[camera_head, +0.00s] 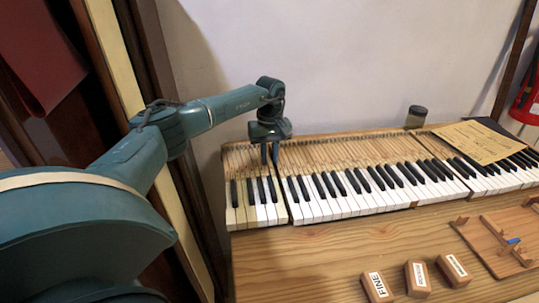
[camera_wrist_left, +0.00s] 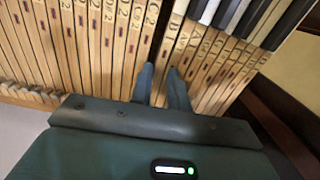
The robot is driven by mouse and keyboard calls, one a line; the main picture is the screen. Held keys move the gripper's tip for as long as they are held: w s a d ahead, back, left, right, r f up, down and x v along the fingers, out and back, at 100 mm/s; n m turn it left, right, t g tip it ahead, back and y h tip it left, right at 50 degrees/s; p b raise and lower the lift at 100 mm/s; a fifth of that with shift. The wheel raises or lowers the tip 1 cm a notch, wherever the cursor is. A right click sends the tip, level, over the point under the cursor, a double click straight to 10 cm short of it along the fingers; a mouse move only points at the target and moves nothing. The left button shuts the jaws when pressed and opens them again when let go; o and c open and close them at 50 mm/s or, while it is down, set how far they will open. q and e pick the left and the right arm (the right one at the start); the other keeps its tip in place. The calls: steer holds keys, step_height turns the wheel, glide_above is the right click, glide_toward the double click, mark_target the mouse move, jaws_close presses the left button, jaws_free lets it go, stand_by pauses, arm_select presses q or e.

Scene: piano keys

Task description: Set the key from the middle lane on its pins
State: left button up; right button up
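My left gripper (camera_head: 270,153) is over the rear wooden part of the piano keys, near the left end of the keyboard (camera_head: 330,193). Its two fingers stand apart in the left wrist view (camera_wrist_left: 161,82), pointing down at the lettered wooden key shafts (camera_wrist_left: 110,45). A narrow dark gap (camera_wrist_left: 158,38) between shafts runs toward the space between the fingers. I see no key clearly held, and the pins under the fingers are hidden. A wooden rack (camera_head: 488,238) with small posts and a blue piece (camera_head: 513,240) lies at the right; its lanes are partly cut off. My right gripper is not in view.
Three wooden blocks with white labels, one reading FINE (camera_head: 377,287), sit at the front of the table (camera_head: 310,260). A paper sheet (camera_head: 470,141) lies over the right keys. A dark jar (camera_head: 416,116) stands behind. The front left tabletop is clear.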

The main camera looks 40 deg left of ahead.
arm_select(q)
steer(key=shift+r, duration=0.1)
steer(key=shift+r+p, duration=0.95)
steer(key=shift+r, duration=0.1)
steer(key=shift+o, duration=0.5)
steer(key=o, duration=0.5)
steer(key=shift+c, duration=0.2)
step_height(320, 180, up, 5)
steer(key=p, duration=0.4)
